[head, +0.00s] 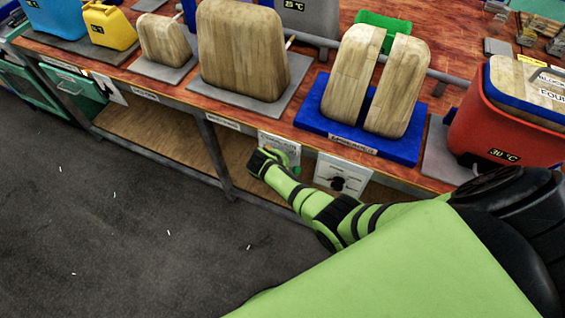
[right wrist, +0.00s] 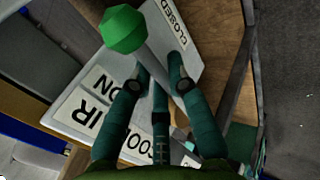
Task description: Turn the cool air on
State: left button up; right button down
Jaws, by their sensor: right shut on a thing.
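A white plate (right wrist: 62,112) with lettering that reads partly "AIR ON", "COOL" and "CLOSED" fills the middle of the right wrist view. A lever with a grey rod (right wrist: 155,65) and a green knob (right wrist: 123,28) stands out from it. My right gripper (right wrist: 158,84) is shut on the lever's rod, below the knob; its fingers cover part of the plate. In the head view my right gripper (head: 264,159) is at the bench's front edge, against the plate (head: 279,142). My left gripper is not in view.
Above is the wooden bench with wooden blocks on a blue base (head: 312,112) and a red container (head: 485,135).

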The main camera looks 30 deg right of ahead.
jog(key=c, duration=1.2)
grip_release()
jog(key=shift+o, duration=0.2)
jog(key=shift+r, duration=0.1)
jog(key=v, duration=1.1)
jog(key=shift+s+a+r, duration=0.2)
jog(key=shift+r, duration=0.1)
